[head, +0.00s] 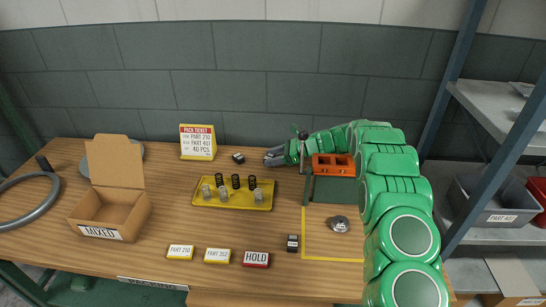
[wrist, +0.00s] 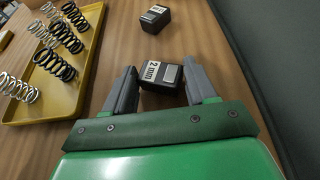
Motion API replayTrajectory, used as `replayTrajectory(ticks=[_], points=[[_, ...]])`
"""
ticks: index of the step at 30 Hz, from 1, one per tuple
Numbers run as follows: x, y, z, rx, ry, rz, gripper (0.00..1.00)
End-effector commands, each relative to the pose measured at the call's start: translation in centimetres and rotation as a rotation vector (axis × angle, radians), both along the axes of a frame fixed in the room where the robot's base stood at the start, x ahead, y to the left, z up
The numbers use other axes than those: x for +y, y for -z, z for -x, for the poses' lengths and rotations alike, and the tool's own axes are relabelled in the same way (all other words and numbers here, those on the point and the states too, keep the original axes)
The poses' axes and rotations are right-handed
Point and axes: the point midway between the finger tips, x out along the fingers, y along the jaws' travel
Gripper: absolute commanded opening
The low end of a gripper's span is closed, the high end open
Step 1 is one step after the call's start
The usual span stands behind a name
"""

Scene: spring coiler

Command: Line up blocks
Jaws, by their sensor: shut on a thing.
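My gripper (head: 275,158) is at the back of the wooden table, right of the yellow tray, its fingers pointing left. In the wrist view my gripper (wrist: 160,88) is shut on a black block with a pale label reading 2 mm (wrist: 162,75), which sits between the fingertips. In the head view the fingers hide most of this block. A second black block (head: 238,158) stands just left of my fingertips; in the wrist view this far block (wrist: 156,19) is ahead, apart from the held one. A third dark block (head: 292,243) stands at the front, by the yellow-outlined area.
The yellow tray (head: 234,205) holds several springs. An open cardboard box (head: 112,215) stands left. A pack ticket (head: 197,142) stands behind. An orange-topped green fixture (head: 334,190) stands near my arm. Label plates lie in front.

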Motion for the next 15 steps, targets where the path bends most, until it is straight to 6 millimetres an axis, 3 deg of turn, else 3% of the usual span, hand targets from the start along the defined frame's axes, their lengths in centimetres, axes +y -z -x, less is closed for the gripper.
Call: replayTrajectory(ticks=[9, 10, 15], points=[[0.01, 0.44, -0.01, 0.0, 0.0, -0.001, 0.16], [0.01, 0.44, -0.01, 0.0, 0.0, -0.001, 0.59], [0.01, 0.45, 0.0, 0.0, 0.0, 0.0, 0.85]])
